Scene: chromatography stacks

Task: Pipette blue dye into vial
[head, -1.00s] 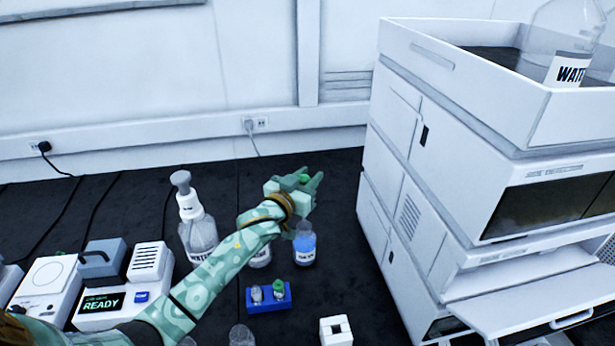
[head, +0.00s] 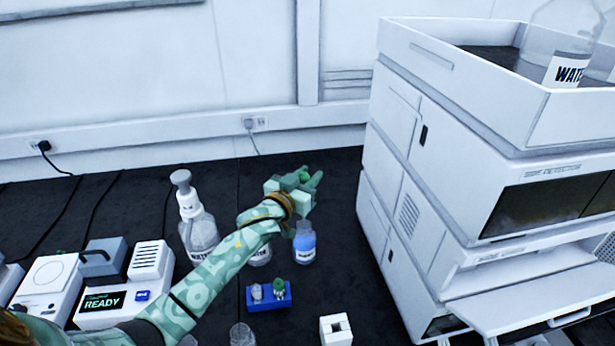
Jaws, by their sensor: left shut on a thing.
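My left gripper (head: 303,183) is above and just behind the bottle of blue liquid. It is shut on a small green thing (head: 304,177), most of which the fingers hide; I cannot tell its full shape. The blue dye bottle (head: 304,245) stands upright on the dark bench with a white label, its top close below my gripper in the picture. A blue rack (head: 268,299) in front of it holds small vials, one a clear vial (head: 257,292) and one with a green top (head: 280,286). My right gripper is out of view.
A pump-top water bottle (head: 199,230) stands left of my arm, and another labelled bottle (head: 259,254) is partly behind it. A white instrument stack (head: 430,190) bounds the right side. A white block (head: 336,330) and a clear beaker (head: 242,335) are at the front.

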